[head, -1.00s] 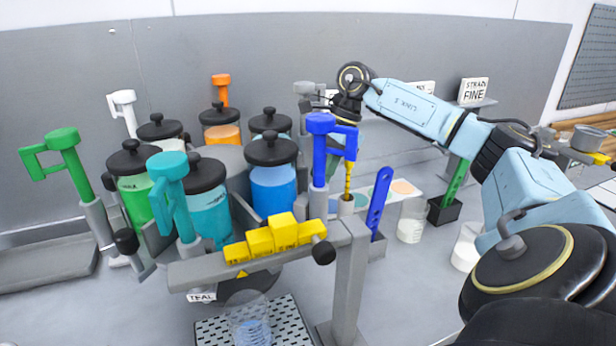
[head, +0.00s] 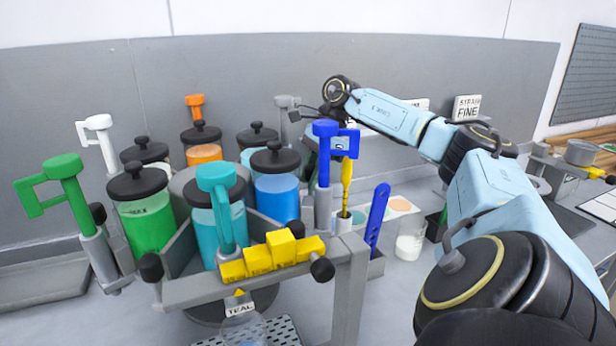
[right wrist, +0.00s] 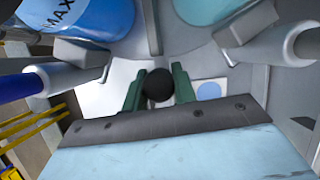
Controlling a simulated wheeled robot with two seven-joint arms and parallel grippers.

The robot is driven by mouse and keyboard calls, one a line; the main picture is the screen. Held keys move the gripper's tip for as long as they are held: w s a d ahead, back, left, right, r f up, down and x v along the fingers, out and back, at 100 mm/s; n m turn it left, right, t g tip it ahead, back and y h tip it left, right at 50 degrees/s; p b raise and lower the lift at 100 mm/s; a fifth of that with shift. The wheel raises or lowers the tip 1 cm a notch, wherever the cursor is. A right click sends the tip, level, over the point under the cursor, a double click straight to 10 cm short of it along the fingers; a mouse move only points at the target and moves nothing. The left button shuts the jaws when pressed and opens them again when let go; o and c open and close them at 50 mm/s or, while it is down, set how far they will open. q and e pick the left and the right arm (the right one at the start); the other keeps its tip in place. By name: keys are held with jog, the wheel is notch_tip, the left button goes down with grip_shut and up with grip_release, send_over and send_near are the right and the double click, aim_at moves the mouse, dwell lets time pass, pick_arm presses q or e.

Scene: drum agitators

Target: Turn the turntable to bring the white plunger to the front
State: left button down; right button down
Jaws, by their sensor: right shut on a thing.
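The white plunger (head: 98,140) stands at the back left of the turntable (head: 178,255), beside a jar with a black lid. The teal plunger (head: 217,205) is at the front, behind the yellow stepped blocks and above a TEAL label (head: 239,309). The green plunger (head: 62,195) is at the left, the blue plunger (head: 323,165) at the right, and the orange plunger (head: 195,106) at the back. My right gripper (right wrist: 158,78) is shut on a black ball knob (right wrist: 159,88) between its green fingers. In the head view its fingers are hidden behind the blue plunger. My left gripper is not in view.
A grey stand with yellow stepped blocks (head: 272,255) crosses the front. A clear cup (head: 245,328) sits below on a perforated plate. A blue strip (head: 377,215) in a holder and a white beaker (head: 410,242) stand right. A grey tray (head: 40,275) lies left.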

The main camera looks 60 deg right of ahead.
jog(key=c, duration=1.1)
grip_release()
jog(key=p+v, duration=0.4)
jog(key=v, duration=0.9)
jog(key=shift+r+p, duration=0.25)
jog(key=shift+p, duration=0.1)
